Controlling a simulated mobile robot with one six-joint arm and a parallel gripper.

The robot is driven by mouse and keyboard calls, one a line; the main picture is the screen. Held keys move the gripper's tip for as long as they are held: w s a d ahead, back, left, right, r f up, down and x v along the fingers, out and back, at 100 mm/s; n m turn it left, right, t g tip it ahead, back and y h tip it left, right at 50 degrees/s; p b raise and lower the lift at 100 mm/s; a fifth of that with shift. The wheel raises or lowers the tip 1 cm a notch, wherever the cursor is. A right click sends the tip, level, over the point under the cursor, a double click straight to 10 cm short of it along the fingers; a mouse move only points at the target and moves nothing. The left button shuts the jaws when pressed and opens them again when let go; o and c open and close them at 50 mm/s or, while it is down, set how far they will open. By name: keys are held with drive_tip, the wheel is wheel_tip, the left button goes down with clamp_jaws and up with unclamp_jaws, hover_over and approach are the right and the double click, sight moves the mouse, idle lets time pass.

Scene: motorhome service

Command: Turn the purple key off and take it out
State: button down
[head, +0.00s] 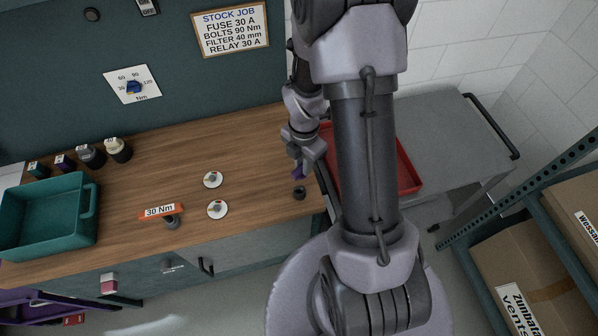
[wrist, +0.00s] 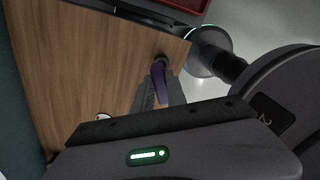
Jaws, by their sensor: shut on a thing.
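The purple key (head: 298,173) is at the tips of my gripper (head: 302,164), above the right end of the wooden counter. In the wrist view the purple key (wrist: 160,84) lies between the fingers of my gripper (wrist: 158,92), which is shut on it. A small dark round socket (head: 299,192) sits on the counter just below the key. In the wrist view the dark socket (wrist: 161,60) shows just beyond the key's far end. I cannot tell whether the key is inside the socket or apart from it, nor which way it is turned.
A teal bin (head: 45,222) and several small jars (head: 118,149) stand at the left. A red tray (head: 408,172) lies on the grey cart (head: 440,140) at the right.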

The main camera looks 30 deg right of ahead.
sight(302, 176)
drive_tip(key=shift+a, duration=0.2)
drive_tip(key=shift+r, duration=0.1)
drive_tip(key=shift+r, duration=0.15)
wheel_tip(302, 176, down, 6)
drive_tip(key=b, duration=0.4)
drive_tip(key=shift+b, duration=0.3)
idle(0.6)
drive_tip(key=shift+f+b, duration=1.75)
drive_tip(key=shift+f, duration=0.2)
drive_tip(key=c, duration=1.3)
unclamp_jaws()
drive_tip(key=shift+o, duration=0.2)
drive_tip(key=shift+r, duration=0.15)
